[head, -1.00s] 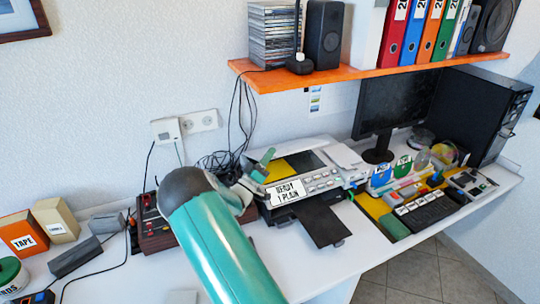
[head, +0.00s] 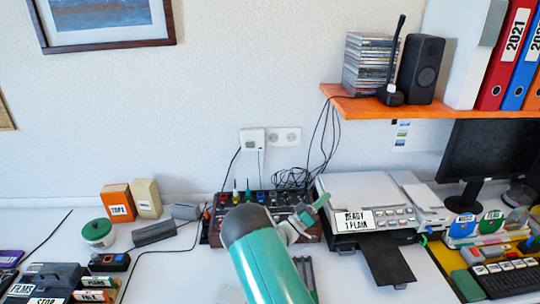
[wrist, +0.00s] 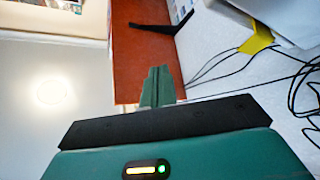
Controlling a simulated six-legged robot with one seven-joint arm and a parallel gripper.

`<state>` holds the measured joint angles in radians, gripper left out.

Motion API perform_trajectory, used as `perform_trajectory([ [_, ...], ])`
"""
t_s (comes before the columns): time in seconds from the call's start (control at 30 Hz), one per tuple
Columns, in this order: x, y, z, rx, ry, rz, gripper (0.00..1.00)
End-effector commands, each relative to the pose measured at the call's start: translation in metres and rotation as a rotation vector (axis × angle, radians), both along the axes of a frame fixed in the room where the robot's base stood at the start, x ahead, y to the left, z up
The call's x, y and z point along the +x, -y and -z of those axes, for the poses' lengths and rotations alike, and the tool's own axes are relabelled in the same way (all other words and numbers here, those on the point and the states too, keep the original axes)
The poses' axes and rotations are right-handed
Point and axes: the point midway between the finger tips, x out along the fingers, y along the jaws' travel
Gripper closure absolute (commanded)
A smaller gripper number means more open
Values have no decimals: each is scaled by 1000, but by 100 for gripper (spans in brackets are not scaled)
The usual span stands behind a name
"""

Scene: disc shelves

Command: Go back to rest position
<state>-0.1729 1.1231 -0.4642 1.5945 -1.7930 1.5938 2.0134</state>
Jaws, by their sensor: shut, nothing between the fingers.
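My gripper (head: 314,212) shows in the head view at the end of my green arm. It is over the desk, in front of the left side of the printer (head: 365,205), and its fingers are together. In the wrist view my gripper (wrist: 158,88) shows as two green fingers pressed together with nothing held. They point toward the orange shelf (wrist: 145,50), which looks turned on its side there. Part of the desk behind my arm is hidden.
A dark box with coloured knobs (head: 228,217) sits left of the printer. Boxes (head: 118,203), a green-lidded tub (head: 97,233) and label trays stand at left. The orange shelf (head: 440,106) overhangs the desk at right. Cables (head: 295,178) hang by the wall socket.

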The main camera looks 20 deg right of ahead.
Motion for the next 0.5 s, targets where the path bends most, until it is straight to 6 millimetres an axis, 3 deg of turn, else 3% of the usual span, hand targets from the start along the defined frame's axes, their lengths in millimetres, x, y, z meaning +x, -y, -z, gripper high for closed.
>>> perform_trajectory([
  [0.17,-3,3,-6,20,1,29,100],
  [0.27,-17,7,-20,84,-8,103,100],
  [0.5,-78,12,-58,401,-78,350,100],
])
